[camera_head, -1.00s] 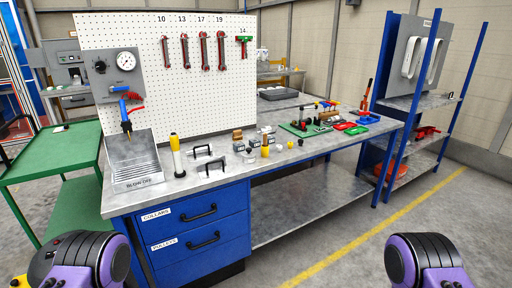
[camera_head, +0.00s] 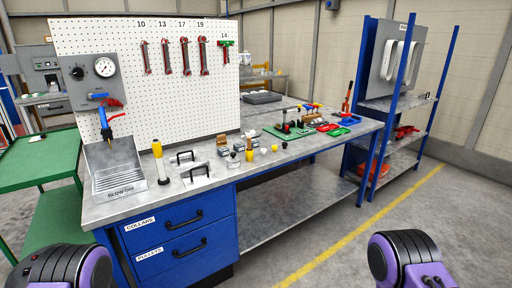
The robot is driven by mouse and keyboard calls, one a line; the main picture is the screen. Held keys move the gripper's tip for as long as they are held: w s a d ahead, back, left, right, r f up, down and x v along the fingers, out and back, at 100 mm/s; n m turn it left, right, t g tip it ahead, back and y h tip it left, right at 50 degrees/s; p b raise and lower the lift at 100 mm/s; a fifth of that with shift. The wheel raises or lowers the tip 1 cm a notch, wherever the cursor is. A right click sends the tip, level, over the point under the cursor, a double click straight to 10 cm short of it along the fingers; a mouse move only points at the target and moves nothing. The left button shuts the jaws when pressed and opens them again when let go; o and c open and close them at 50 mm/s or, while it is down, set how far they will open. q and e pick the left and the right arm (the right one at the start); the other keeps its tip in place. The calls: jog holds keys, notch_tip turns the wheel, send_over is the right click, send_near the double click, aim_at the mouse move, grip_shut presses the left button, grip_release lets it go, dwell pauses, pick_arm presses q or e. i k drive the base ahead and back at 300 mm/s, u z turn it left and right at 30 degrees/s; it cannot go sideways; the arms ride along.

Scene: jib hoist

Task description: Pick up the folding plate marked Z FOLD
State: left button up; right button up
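I cannot make out any plate marked Z FOLD; no such lettering is readable in the head view. Several small things stand on the metal workbench (camera_head: 260,181), too small to read any marking on them. Neither of my grippers shows. Only purple and black parts of my arms appear at the bottom left and bottom right, in front of the bench.
A green cart (camera_head: 40,160) stands at the left. A white pegboard (camera_head: 110,35) with red wrenches rises behind the bench. A blue-posted shelf rack (camera_head: 376,100) stands at the right. The floor (camera_head: 335,255) in front, with its yellow line, is clear.

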aim_at(203, 173)
jog(key=z, duration=0.25)
jog(key=i, duration=1.25)
jog(key=u, duration=0.1)
